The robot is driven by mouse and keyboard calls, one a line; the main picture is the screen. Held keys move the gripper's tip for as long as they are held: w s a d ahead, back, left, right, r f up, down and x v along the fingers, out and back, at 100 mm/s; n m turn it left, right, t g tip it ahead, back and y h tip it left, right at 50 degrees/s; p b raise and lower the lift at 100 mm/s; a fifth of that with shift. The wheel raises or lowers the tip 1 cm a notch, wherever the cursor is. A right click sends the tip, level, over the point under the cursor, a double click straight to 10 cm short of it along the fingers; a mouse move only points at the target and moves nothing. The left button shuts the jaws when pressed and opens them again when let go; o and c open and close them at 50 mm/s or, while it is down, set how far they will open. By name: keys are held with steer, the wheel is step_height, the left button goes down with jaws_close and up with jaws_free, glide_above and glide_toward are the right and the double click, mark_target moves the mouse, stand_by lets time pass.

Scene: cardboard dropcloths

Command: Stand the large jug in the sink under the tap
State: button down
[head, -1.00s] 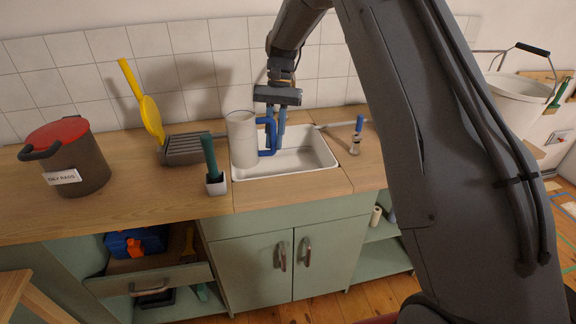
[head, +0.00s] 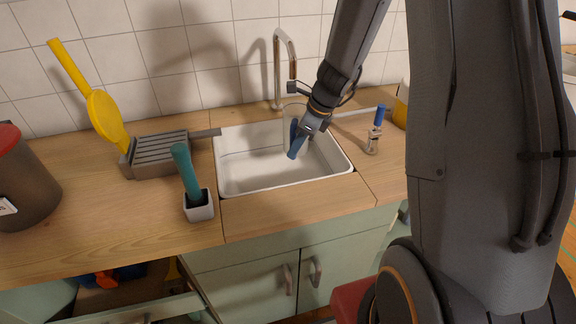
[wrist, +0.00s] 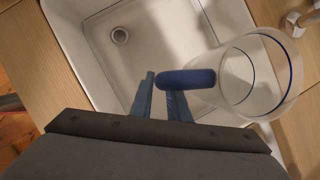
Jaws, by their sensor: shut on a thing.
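The large jug (head: 291,113) is clear with a blue rim line and a blue handle. It is upright at the back right of the sink (head: 232,182), in front of the tap (head: 278,72), partly hidden by my gripper. I cannot tell whether its base touches the sink floor. My gripper (head: 297,143) is shut on the jug's handle. In the wrist view the blue fingers (wrist: 160,98) are at the handle (wrist: 187,79), and the jug's open rim (wrist: 290,60) is to the right. The tap's spout is above and close to the jug.
A grey drying rack (head: 160,155) with a yellow long-handled tool (head: 104,115) and a green brush in a white holder (head: 199,208) stand left of the sink. A small blue-handled item (head: 374,135) stands right of it. The sink's left part is clear.

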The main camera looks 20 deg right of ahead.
steer(key=f, duration=0.2)
steer(key=a+f, duration=0.1)
steer(key=f, duration=0.2)
steer(key=shift+a, duration=0.1)
steer(key=shift+f, duration=1.85)
steer(key=c, duration=1.7)
jaws_free()
